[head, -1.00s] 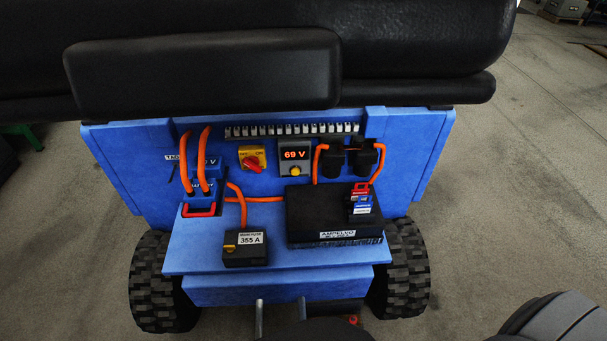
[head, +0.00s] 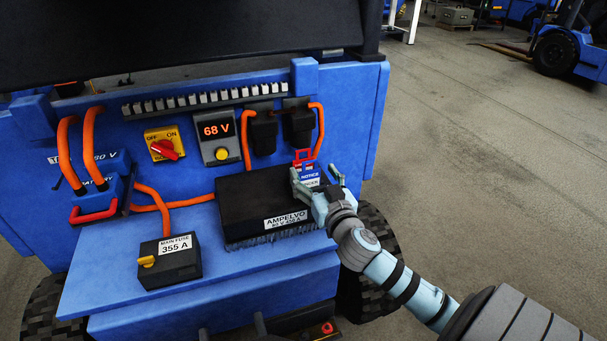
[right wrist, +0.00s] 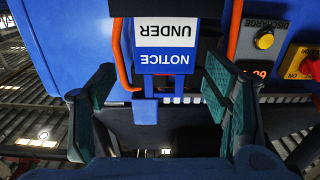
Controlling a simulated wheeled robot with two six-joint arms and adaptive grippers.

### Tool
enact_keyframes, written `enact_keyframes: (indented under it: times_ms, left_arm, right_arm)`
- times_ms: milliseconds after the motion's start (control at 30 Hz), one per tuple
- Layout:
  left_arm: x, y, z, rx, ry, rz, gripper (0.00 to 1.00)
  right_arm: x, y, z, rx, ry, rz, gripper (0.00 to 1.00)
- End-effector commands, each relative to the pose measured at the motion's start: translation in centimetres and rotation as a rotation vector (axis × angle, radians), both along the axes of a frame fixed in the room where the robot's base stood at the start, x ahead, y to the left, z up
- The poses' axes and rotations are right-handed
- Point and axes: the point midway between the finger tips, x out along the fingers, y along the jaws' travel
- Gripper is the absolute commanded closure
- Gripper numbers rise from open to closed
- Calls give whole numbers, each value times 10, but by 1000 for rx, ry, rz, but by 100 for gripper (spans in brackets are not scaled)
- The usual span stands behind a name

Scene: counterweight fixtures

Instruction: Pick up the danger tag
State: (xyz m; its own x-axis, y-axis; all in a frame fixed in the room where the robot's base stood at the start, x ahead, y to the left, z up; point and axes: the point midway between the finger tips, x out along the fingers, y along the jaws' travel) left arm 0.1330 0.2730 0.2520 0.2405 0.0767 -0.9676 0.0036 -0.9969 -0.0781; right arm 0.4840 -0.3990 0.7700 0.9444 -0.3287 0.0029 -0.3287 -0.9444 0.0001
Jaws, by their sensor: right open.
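A red tag (head: 303,155) stands at the back right of the black AMPELVO box (head: 262,190), below the right black plug; no wording on it can be read. A blue-and-white tag reading NOTICE (head: 309,174) is just in front of it. My right gripper (head: 317,181) is open at the blue tag, fingers on either side. In the right wrist view the blue NOTICE UNDER tag (right wrist: 165,35) appears upside down between the spread fingers, with a blue stem. The red tag is not visible in that view. My left gripper is not in view.
Orange cables (head: 320,130) run near the tags from the black plugs (head: 299,128). A 68 V display (head: 216,130) and a red-yellow switch (head: 164,146) sit on the blue panel. A main fuse box (head: 170,262) stands on the shelf.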

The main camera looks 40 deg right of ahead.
Motion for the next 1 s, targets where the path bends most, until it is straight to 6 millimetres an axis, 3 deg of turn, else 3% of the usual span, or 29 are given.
enact_keyframes:
  times_ms: [433,667,933,1000]
  left_arm:
    - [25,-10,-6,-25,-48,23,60]
    - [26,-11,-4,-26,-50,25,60]
    - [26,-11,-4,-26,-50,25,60]
    - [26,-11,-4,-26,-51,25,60]
  right_arm:
    - [65,-19,3,2,3,-2,30]
    - [69,-19,4,0,4,1,30]
    - [69,-19,4,0,4,0,73]
    - [69,-19,4,0,4,0,74]
